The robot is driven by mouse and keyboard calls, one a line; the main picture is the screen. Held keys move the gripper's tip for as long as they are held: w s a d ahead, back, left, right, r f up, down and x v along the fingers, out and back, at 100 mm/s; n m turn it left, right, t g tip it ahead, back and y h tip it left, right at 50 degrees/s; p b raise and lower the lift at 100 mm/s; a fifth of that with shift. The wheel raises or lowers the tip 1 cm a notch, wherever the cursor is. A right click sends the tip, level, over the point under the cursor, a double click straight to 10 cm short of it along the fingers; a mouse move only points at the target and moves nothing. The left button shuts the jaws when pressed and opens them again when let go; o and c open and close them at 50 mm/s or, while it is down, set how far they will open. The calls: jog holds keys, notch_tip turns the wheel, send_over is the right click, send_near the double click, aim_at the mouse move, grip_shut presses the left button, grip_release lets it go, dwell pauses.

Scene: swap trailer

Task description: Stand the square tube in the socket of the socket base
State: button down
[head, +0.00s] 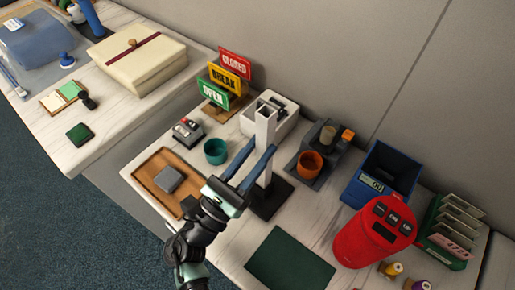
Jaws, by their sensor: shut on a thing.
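The square tube (264,130) is white and upright, its top end standing above my fingers. My gripper (263,146) has blue fingers, shut on the tube at about its middle, one finger on each side. The socket base (272,204) is a flat black plate on the table, directly below the tube. The tube's lower part shows beneath the right finger and runs down to the middle of the base. My finger and wrist hide part of this area, and I cannot tell whether the lower end is inside the socket or just above it.
A wooden tray (150,172) with a grey block and a teal cup (215,151) lie left. An orange cup (309,164) in a grey holder and a blue bin (383,173) stand right. A red container (372,232) is front right, beside a green mat (290,262).

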jog(key=shift+f, duration=0.2)
dwell(0.5)
grip_release()
dwell(0.6)
jog(key=shift+s+a, duration=0.1)
jog(key=s+a, duration=0.1)
jog(key=s+a+p, duration=0.2)
jog(key=s, duration=0.1)
jog(key=shift+s+a+r, duration=0.1)
jog(key=shift+r, duration=0.25)
dwell(0.4)
dwell(0.5)
